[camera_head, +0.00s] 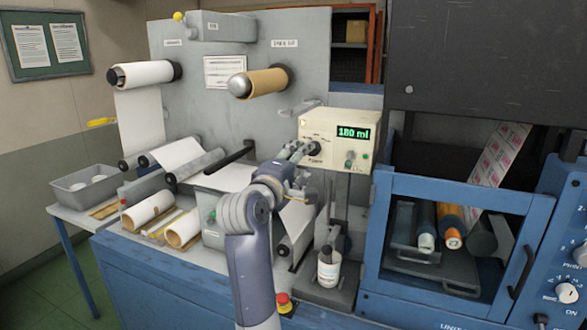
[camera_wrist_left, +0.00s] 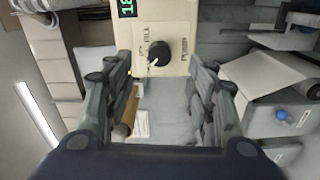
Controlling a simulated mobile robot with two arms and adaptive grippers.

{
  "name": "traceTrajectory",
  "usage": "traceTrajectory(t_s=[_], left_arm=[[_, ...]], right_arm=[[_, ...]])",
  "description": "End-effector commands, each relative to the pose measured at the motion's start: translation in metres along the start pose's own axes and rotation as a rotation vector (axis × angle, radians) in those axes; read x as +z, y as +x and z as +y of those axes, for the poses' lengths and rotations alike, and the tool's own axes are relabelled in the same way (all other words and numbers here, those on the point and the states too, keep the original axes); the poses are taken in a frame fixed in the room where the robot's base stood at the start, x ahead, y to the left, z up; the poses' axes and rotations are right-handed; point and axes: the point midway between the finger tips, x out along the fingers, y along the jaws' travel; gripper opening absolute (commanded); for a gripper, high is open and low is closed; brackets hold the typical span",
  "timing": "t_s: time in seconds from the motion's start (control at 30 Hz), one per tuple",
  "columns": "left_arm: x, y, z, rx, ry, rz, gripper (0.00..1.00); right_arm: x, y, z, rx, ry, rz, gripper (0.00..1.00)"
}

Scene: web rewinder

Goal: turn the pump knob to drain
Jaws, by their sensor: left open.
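The pump (camera_head: 330,122) is a cream box with a green display reading 180 ml. In the left wrist view its face (camera_wrist_left: 178,17) carries a round black knob (camera_wrist_left: 159,51). A white pointer mark shows at the knob's lower left edge, and small printed labels, too blurred to read surely, sit around it. My left gripper (camera_head: 303,151) is in front of the pump's left side and partly covers the knob in the head view. In the left wrist view the open gripper (camera_wrist_left: 158,68) has its fingers on either side of the knob, with visible gaps. My right gripper is out of view.
A white bottle (camera_head: 329,267) stands below the pump. A red emergency button (camera_head: 284,298) is at the bench's front. Rollers and paper rolls (camera_head: 184,231) fill the left bench. A blue-framed machine (camera_head: 450,190) stands close on the right.

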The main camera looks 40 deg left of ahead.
Motion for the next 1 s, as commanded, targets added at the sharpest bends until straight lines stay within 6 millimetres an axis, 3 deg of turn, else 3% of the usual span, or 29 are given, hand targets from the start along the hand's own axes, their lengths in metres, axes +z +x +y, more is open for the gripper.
traceTrajectory(t_s=[0.1,0.3,0.9,1.0], left_arm=[[0.000,-0.018,0.000,0.000,0.000,0.000,0.51],[0.000,-0.033,0.000,0.000,-0.001,0.000,0.51],[0.000,-0.035,-0.001,-0.001,0.001,0.000,0.51],[0.004,-0.036,-0.010,-0.022,0.033,-0.008,0.51]], right_arm=[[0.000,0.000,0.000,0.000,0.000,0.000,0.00],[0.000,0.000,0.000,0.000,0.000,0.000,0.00],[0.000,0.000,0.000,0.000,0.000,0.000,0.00],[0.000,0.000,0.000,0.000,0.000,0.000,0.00]])
